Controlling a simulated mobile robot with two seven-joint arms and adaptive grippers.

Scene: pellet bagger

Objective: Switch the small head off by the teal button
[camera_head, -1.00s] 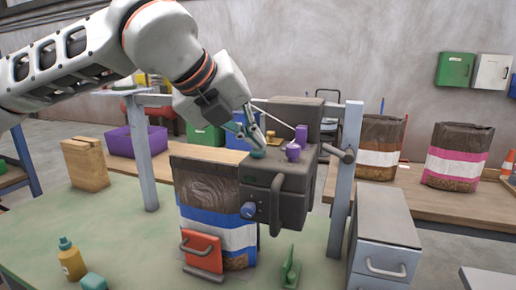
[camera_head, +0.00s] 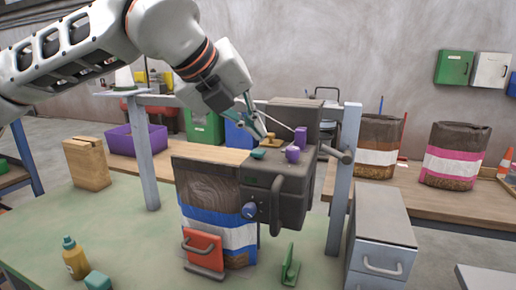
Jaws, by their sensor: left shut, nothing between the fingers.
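My right gripper is not in view.
A grey post (camera_head: 345,185) stands right of the head, and another post (camera_head: 140,165) stands to the left. A dark handle (camera_head: 276,205) juts from the head's front. A brown bag with a blue band (camera_head: 215,215) hangs or stands beside it.

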